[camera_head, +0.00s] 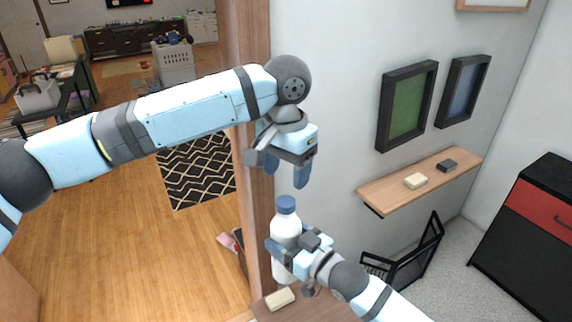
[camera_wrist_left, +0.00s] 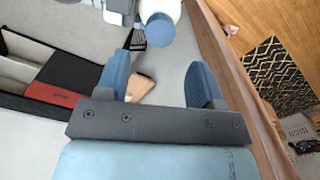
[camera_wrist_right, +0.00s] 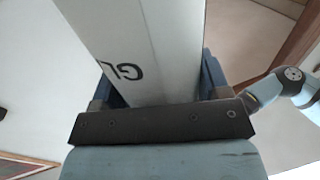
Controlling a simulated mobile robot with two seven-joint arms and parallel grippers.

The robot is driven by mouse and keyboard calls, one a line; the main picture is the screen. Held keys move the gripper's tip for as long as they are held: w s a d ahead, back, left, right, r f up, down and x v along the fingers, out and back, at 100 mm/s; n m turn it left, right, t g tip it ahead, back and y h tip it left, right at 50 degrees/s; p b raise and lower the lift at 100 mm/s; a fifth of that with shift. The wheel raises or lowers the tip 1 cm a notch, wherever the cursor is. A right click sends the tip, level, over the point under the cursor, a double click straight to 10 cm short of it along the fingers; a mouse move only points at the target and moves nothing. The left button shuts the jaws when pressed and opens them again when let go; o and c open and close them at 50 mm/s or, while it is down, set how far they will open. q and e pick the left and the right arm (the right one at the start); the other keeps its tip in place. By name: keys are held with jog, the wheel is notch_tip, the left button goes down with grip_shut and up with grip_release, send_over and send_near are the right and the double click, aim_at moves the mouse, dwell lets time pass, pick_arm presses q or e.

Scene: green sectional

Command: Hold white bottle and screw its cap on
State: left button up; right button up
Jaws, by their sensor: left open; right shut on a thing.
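The white bottle (camera_head: 286,231) stands upright at the lower middle of the head view, with its blue cap (camera_head: 287,204) on top. My right gripper (camera_head: 284,252) is shut on the bottle's body from the right. In the right wrist view the white bottle (camera_wrist_right: 140,45) fills the space between the fingers and shows dark lettering. My left gripper (camera_head: 286,174) is open and empty, pointing down just above the cap and apart from it. In the left wrist view the cap (camera_wrist_left: 160,29) is beyond the fingertips. I cannot tell how tightly the cap sits.
A small cream block (camera_head: 280,299) lies on the wooden surface (camera_head: 318,308) near the bottle's foot. A wooden wall shelf (camera_head: 400,191) with small blocks is to the right, above a black rack (camera_head: 408,262). A wooden post (camera_head: 256,190) stands close to the left of the bottle.

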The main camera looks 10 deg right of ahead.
aim_at(286, 200)
pick_arm(q)
jog(key=shift+f, duration=3.6)
jog(key=c, duration=0.9)
jog(key=shift+m, duration=0.9)
jog(key=shift+c, duration=0.2)
jog(key=o, duration=1.1)
jog(key=shift+r, duration=0.15)
notch_tip(286, 200, up, 12)
jog(key=shift+f, duration=0.2)
